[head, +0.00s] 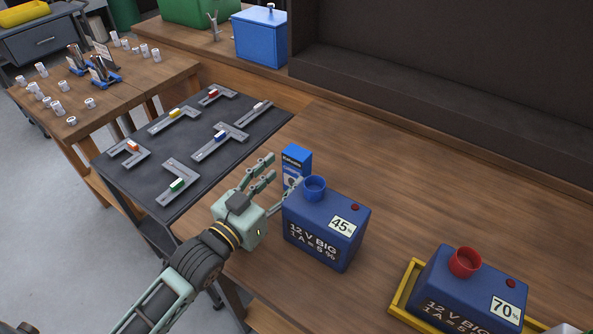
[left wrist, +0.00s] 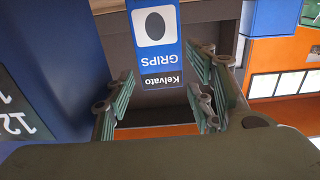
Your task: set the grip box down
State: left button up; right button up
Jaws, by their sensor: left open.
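The grip box (head: 296,160) is a small blue and white carton standing upright on the wooden table, just behind the blue battery marked 45%. Its lower part is partly hidden by a finger and the battery. My left gripper (head: 281,174) is open beside the box, its fingers pointing towards it. In the left wrist view the box (left wrist: 155,35) appears upside down, with the words Kelvato and GRIPS, between and beyond the spread fingers (left wrist: 160,88). I see a gap on either side of it. My right gripper is not in view.
The 45% battery (head: 325,228) with a blue cap stands close to my left gripper's right. A 70% battery (head: 470,295) with a red cap sits in a yellow tray (head: 408,290). A dark mat (head: 130,178) holds several grey brackets. The wooden table (head: 420,190) is clear behind the batteries.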

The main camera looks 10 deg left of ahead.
aim_at(292, 167)
pick_arm(q)
jog(key=p+x, duration=0.1)
jog(key=x, duration=0.5)
jog(key=shift+w+d, duration=0.15)
jog(key=shift+w, duration=0.1)
jog(key=c, duration=1)
